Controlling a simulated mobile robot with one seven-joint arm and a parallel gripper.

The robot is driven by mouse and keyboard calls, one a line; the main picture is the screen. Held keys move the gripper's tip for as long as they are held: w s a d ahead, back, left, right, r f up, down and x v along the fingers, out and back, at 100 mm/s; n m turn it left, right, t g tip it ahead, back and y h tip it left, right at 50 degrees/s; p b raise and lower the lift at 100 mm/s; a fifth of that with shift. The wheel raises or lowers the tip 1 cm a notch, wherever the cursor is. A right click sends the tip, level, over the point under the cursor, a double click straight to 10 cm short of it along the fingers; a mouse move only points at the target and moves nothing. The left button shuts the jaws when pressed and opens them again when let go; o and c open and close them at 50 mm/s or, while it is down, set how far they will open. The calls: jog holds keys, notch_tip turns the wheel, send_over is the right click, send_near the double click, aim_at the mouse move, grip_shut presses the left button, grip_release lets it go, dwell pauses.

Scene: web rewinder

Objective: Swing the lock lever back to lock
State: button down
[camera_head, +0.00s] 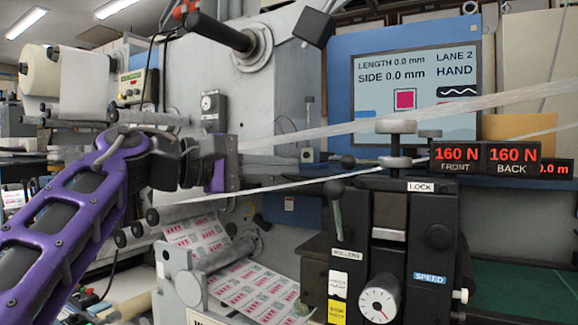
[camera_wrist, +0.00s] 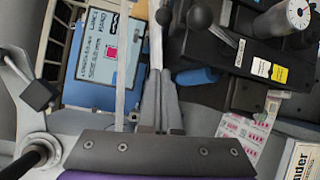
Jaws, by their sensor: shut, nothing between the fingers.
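The lock lever is most likely the rod with a black ball knob (camera_head: 347,162) beside the LOCK label (camera_head: 420,187), on top of the black control block (camera_head: 432,240). A second ball-ended lever (camera_head: 333,189) hangs down near the ROLLERS label. Two black ball knobs, (camera_wrist: 200,17) and (camera_wrist: 165,15), show at the top of the wrist view; which is which is hard to tell. My gripper (camera_head: 290,160) is left of the control block, apart from the knobs. In the wrist view its fingers (camera_wrist: 161,75) are together and empty.
Pale web strands (camera_head: 400,115) cross from the right toward the left rollers, close to my gripper. A screen (camera_head: 415,95) stands behind. A dial (camera_head: 378,300) sits on the block's front. Printed label web (camera_head: 250,285) runs below; force displays (camera_head: 485,158) are at right.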

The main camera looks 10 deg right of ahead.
aim_at(376, 162)
jog(key=d, duration=0.7)
jog(key=shift+s+d+r, duration=0.15)
jog(key=shift+s, duration=0.3)
jog(key=shift+s+b, duration=0.1)
jog(key=shift+b, duration=0.3)
jog(key=shift+s+n+t+y, duration=0.2)
jog(key=shift+n+t+y, duration=0.1)
jog(key=shift+t, duration=0.2)
